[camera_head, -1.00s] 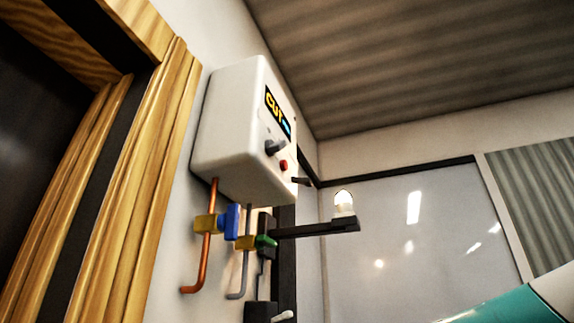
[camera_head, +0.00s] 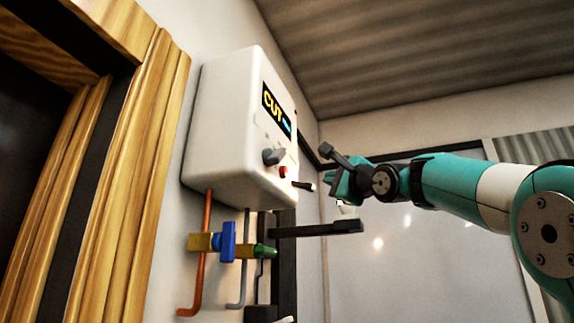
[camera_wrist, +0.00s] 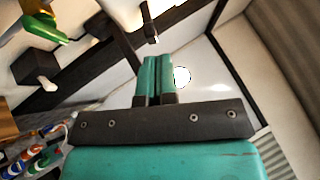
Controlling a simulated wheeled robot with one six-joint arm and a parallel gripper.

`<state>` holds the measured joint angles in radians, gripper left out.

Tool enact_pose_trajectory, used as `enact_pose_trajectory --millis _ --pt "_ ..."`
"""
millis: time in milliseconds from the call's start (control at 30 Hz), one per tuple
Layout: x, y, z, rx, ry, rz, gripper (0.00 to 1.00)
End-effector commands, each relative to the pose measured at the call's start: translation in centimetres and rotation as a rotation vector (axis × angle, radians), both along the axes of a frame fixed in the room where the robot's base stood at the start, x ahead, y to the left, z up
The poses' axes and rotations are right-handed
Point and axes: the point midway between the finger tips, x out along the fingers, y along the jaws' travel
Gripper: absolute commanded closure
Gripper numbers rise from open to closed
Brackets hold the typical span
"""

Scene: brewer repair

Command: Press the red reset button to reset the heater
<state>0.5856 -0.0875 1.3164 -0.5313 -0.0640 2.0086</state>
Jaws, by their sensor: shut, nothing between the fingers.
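The white heater box (camera_head: 225,125) hangs on the wall in the head view, with a display (camera_head: 277,110) reading "CUT" on its front. Below the display are a grey knob (camera_head: 274,156) and the small red reset button (camera_head: 283,172). A dark stub (camera_head: 304,185) sticks out below and right of the button. My gripper (camera_head: 328,178) is to the right of the heater front, apart from the button. In the wrist view its two teal fingers (camera_wrist: 154,78) are together and empty. I cannot make out the red button in the wrist view.
Copper pipe (camera_head: 206,270), a blue valve (camera_head: 228,240) and a green valve (camera_head: 262,251) are below the heater. A wooden door frame (camera_head: 135,170) stands at left.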

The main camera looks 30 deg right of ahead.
Motion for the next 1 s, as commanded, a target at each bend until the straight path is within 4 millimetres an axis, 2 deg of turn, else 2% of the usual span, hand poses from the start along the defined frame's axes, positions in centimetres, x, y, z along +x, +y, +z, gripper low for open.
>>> enact_pose_trajectory --millis 33,167,567,767,1000 --pt "-0.5 -0.5 1.5 0.018 -0.029 -0.002 1.0" --pt "-1.2 -1.0 3.1 0.052 -0.073 0.005 1.0" --pt "-1.2 -1.0 3.2 0.06 -0.078 0.008 1.0" --pt "0.1 0.1 3.2 0.061 -0.077 0.012 1.0" --pt "2.9 2.2 3.3 0.06 -0.076 0.013 1.0"
